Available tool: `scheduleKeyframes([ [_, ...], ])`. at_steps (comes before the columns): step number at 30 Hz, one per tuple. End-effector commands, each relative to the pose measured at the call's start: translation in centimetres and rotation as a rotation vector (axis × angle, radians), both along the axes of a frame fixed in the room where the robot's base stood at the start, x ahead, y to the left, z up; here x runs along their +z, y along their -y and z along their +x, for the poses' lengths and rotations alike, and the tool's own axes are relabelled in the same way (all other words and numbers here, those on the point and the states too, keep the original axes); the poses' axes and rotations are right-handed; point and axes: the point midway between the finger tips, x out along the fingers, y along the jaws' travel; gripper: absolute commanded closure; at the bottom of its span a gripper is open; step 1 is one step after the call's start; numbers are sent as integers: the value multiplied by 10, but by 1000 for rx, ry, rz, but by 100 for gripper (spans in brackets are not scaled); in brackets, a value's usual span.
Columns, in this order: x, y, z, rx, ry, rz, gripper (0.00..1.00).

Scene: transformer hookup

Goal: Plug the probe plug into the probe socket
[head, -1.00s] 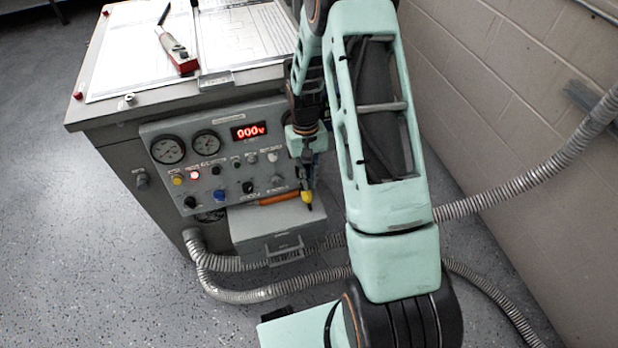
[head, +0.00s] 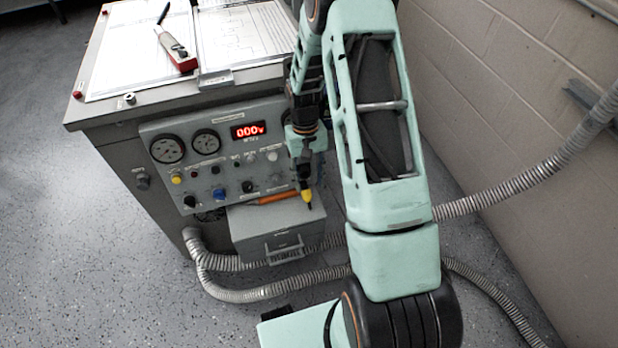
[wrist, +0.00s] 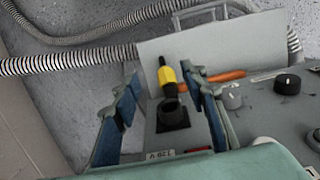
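The probe plug (wrist: 169,76) is yellow with a black end and lies between my fingers in the wrist view. It lines up with the black probe socket (wrist: 173,122) on its square base, and its near end appears to sit in it; the exact seating is hard to see. My gripper (wrist: 159,78) is open, with blue fingers standing apart on both sides and visible gaps to the plug. In the head view the yellow plug (head: 307,195) sticks out below my gripper (head: 305,168) at the right of the panel; the socket is hidden there.
A grey box (head: 275,228) with a handle juts out below the panel, with an orange-handled tool (head: 277,197) on it. Knobs and gauges (head: 168,149) lie left of my gripper. The display (head: 248,131) reads 000V. Grey hoses (head: 240,295) run low; a wall (head: 520,130) stands right.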

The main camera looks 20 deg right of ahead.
Motion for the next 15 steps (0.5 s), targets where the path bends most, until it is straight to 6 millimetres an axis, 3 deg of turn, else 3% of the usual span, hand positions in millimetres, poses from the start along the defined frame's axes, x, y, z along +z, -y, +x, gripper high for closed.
scheduleKeyframes([
  [15, 5, 0, -25, 0, 0, 0, 60],
])
